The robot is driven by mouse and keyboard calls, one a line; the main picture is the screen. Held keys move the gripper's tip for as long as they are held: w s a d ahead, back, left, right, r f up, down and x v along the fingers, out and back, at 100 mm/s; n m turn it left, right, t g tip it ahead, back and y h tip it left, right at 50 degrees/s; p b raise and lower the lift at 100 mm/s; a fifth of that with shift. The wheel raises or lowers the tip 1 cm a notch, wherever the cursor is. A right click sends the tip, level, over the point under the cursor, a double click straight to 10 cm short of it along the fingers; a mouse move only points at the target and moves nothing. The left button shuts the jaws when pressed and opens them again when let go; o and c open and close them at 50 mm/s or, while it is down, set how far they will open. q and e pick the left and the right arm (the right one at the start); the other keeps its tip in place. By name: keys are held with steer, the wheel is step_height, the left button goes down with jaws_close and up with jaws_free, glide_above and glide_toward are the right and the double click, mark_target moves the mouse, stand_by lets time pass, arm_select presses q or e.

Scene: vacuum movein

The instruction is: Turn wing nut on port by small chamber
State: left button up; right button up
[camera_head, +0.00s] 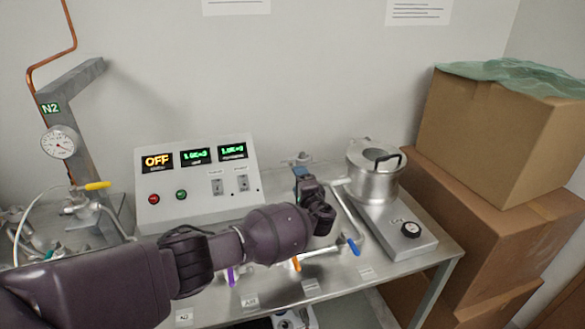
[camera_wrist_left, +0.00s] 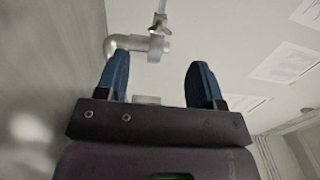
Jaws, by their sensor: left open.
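A metal port fitting with a small wing nut (camera_head: 300,158) stands at the back of the table, left of the silver lidded chamber (camera_head: 375,170). In the left wrist view a bent metal pipe (camera_wrist_left: 127,43) ends in a clamp, with the wing nut (camera_wrist_left: 158,24) and its thin stem above it. My left gripper (camera_head: 301,172) is just in front of the port in the head view. Its two blue fingers (camera_wrist_left: 158,82) are open and empty, with the port beyond the tips, nearer the left finger. My right gripper is in neither view.
A control box (camera_head: 197,205) with green displays stands behind my left arm. Blue (camera_head: 354,246) and orange (camera_head: 296,264) valve handles are near my wrist. A hotplate-like base (camera_head: 408,240) and stacked cardboard boxes (camera_head: 490,130) are at right.

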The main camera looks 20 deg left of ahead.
mark_target(292, 165)
arm_select(q)
steer(key=b+x, duration=0.2)
steer(key=x, duration=0.5)
steer(key=shift+w+a, duration=0.2)
steer(key=shift+w, duration=0.1)
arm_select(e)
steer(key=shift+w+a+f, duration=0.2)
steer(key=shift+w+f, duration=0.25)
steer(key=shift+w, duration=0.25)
arm_select(q)
steer(key=shift+c, duration=0.2)
